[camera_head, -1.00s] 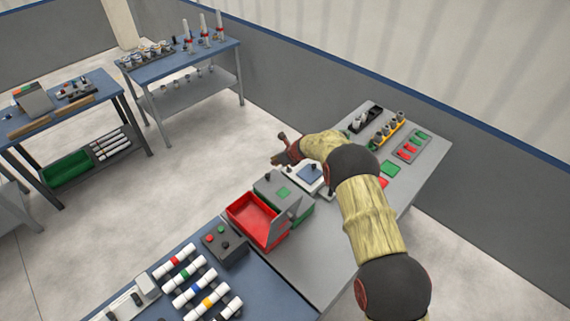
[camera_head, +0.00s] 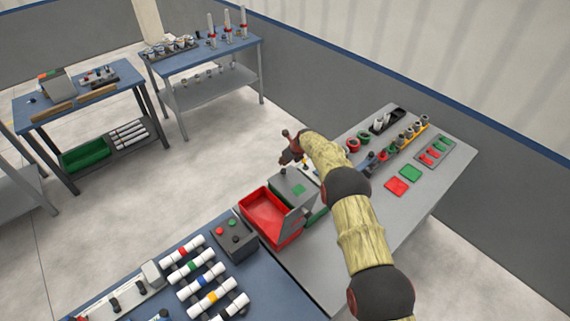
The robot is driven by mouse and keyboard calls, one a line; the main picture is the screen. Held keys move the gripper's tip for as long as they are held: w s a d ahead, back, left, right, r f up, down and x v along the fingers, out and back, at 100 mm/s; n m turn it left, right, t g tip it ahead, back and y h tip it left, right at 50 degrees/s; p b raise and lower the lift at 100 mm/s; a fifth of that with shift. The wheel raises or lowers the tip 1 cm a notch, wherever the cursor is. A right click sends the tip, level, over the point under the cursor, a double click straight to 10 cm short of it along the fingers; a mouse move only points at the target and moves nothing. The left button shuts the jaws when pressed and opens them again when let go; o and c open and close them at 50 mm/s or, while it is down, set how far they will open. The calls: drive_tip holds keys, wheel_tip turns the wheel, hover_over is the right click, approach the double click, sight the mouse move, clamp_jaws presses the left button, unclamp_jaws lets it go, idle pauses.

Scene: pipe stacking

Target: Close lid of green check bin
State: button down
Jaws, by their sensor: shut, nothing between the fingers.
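A dark knob (camera_head: 283,171) stands at the lid's far edge. My gripper (camera_head: 285,158) is shut and empty, just beyond the far edge of this lid. It appears above the lid and apart from it, though the exact gap is hard to tell.
Red (camera_head: 398,187) and green (camera_head: 411,174) pads and small parts lie right of my arm.

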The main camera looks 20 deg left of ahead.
sight(281, 175)
drive_tip(key=b+x, duration=0.3)
drive_tip(key=shift+d+f+b, duration=0.15)
drive_tip(key=shift+f+b, duration=0.1)
drive_tip(key=shift+b, duration=0.1)
drive_tip(key=f+b, duration=0.1)
drive_tip(key=b, duration=0.1)
drive_tip(key=shift+w+a+f+h+b, duration=0.1)
drive_tip(key=shift+a+f+h+b, duration=0.1)
drive_tip(key=shift+h+b, duration=0.2)
drive_tip(key=shift+f+g+b, duration=0.25)
drive_tip(key=shift+g+b, duration=0.15)
drive_tip(key=shift+b, duration=0.1)
drive_tip(key=shift+s+f, duration=0.25)
drive_tip(key=shift+f, duration=0.05)
drive_tip(key=v, duration=1.3)
drive_tip(key=shift+w+a+r, duration=0.2)
drive_tip(key=shift+w+a, duration=0.15)
drive_tip(key=shift+a, duration=0.05)
drive_tip(key=shift+f, duration=0.1)
